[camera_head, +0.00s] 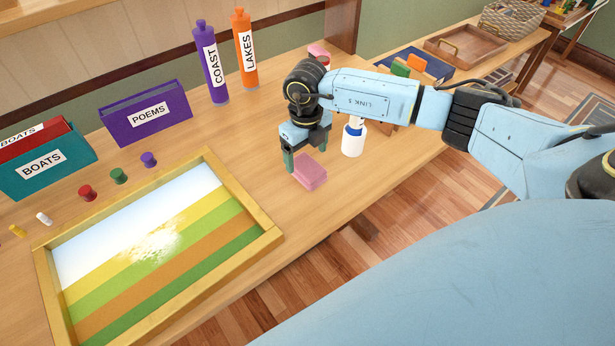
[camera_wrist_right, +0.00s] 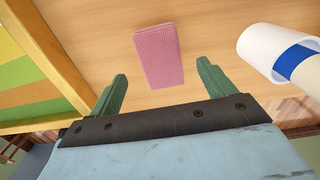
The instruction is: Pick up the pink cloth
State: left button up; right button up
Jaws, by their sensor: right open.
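The pink cloth (camera_head: 310,172) is a small folded block lying on the wooden table (camera_head: 262,190), right of the framed striped picture in the head view. My right gripper (camera_head: 304,160) is open above the table, close to the cloth. In the right wrist view the pink cloth (camera_wrist_right: 159,56) lies beyond the fingertips and roughly between the lines of the two green fingers of the right gripper (camera_wrist_right: 162,80). My left gripper is not in view.
A white bottle with a blue band (camera_head: 353,138) stands just right of the cloth; it also shows in the wrist view (camera_wrist_right: 283,54). The yellow-framed striped picture (camera_head: 262,222) lies to the left. Purple (camera_head: 210,65) and orange (camera_head: 245,50) bottles stand behind. The table's front edge is near.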

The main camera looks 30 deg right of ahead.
aim_at(309, 165)
jog(key=shift+f, duration=0.45)
jog(key=f+b, duration=0.2)
jog(key=f, duration=0.1)
jog(key=f+b, duration=0.1)
jog(key=shift+s+d+f+b, duration=0.2)
jog(key=shift+d+b, duration=0.1)
jog(key=shift+b, duration=0.1)
jog(key=shift+d+f, duration=0.2)
jog(key=shift+f, duration=0.1)
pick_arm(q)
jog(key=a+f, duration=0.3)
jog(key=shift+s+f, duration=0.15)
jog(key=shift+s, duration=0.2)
pick_arm(e)
jog(key=shift+a, duration=0.15)
jog(key=shift+c, duration=0.3)
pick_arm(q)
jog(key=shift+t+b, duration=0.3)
pick_arm(e)
jog(key=shift+f, duration=0.1)
jog(key=c, duration=1)
